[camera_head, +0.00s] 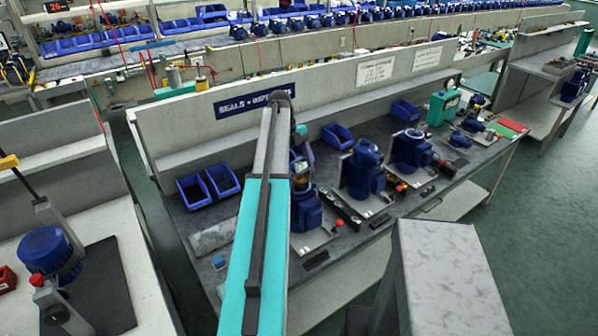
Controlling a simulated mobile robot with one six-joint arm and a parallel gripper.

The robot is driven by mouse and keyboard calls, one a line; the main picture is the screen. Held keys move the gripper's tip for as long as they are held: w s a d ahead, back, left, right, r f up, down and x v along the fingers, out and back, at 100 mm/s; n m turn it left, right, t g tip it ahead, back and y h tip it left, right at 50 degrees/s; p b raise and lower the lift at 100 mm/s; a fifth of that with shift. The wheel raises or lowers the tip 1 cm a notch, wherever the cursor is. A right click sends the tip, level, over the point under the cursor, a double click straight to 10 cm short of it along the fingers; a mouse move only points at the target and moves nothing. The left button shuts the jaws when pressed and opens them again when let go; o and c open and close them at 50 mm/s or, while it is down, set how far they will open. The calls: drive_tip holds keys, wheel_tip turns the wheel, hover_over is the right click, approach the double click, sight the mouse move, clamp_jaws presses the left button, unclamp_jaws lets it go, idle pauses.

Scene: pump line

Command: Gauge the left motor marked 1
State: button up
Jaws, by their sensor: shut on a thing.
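Three blue motors stand on grey plates on the middle bench. The left motor (306,210) is partly covered by my arm, and I cannot read any mark on it. The middle motor (364,172) and the right motor (411,150) show more fully. My teal and grey arm reaches up across the picture and bends down at its far end. My gripper (300,150) is there, just right of the arm and above the left motor. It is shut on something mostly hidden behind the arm. Whether that thing touches the motor I cannot tell.
Blue bins (223,179) stand left of my arm, and another bin (337,136) stands behind the motors. Red knobs (339,223) are at the plates' front corners. A teal device (443,107) is farther right. A side bench (120,262) with a blue motor stands at left.

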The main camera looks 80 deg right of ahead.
idle(0.3)
drive_tip(key=o, duration=1.5)
drive_tip(key=shift+r, duration=0.1)
drive_tip(key=shift+r+p, duration=1.85)
drive_tip(key=shift+r, duration=2.6)
drive_tip(key=shift+s, duration=0.1)
